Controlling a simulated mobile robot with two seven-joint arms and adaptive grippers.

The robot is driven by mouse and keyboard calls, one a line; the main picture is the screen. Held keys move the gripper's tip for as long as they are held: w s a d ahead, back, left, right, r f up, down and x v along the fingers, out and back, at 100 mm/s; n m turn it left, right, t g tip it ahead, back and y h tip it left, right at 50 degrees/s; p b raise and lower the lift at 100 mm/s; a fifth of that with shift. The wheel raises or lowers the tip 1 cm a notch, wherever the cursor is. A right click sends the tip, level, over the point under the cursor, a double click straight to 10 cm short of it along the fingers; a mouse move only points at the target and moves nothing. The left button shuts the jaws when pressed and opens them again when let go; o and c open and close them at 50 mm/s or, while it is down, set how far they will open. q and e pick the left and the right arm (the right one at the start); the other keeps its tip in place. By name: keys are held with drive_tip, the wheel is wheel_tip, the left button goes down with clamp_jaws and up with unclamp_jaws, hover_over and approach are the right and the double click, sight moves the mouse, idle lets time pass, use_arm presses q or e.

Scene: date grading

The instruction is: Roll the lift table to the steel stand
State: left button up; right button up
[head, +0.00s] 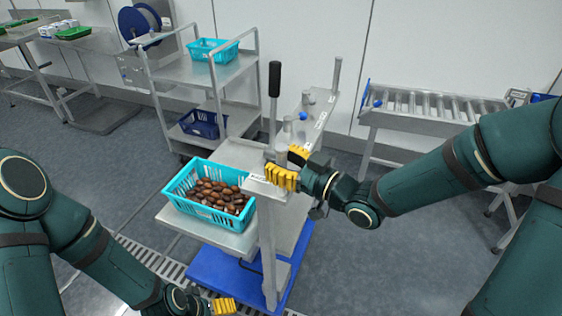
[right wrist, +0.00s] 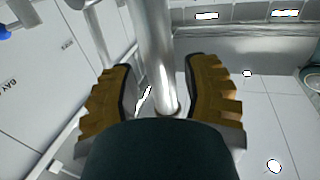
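The lift table has a blue base (head: 215,268) and a steel platform (head: 240,243). A turquoise basket (head: 180,190) of brown dates (head: 215,193) sits on the platform. An upright steel post (head: 267,245) rises at the table's right side. My right gripper (head: 290,172) is at the top of this post. In the right wrist view its yellow fingers (right wrist: 160,95) are apart, with a steel tube (right wrist: 155,50) between them and gaps on both sides. My left gripper (head: 224,306) is low at the bottom edge, partly cut off. I cannot tell which structure is the steel stand.
A shelf trolley (head: 190,76) with a turquoise basket (head: 213,50) and a dark blue basket (head: 203,124) stands behind. A roller conveyor (head: 430,112) stands at right. A narrow steel surface with bottles (head: 312,125) is behind my right gripper. A floor grate (head: 150,258) runs at left.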

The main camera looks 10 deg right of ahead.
idle(0.3)
wheel_tip(320, 180, up, 10)
idle(0.5)
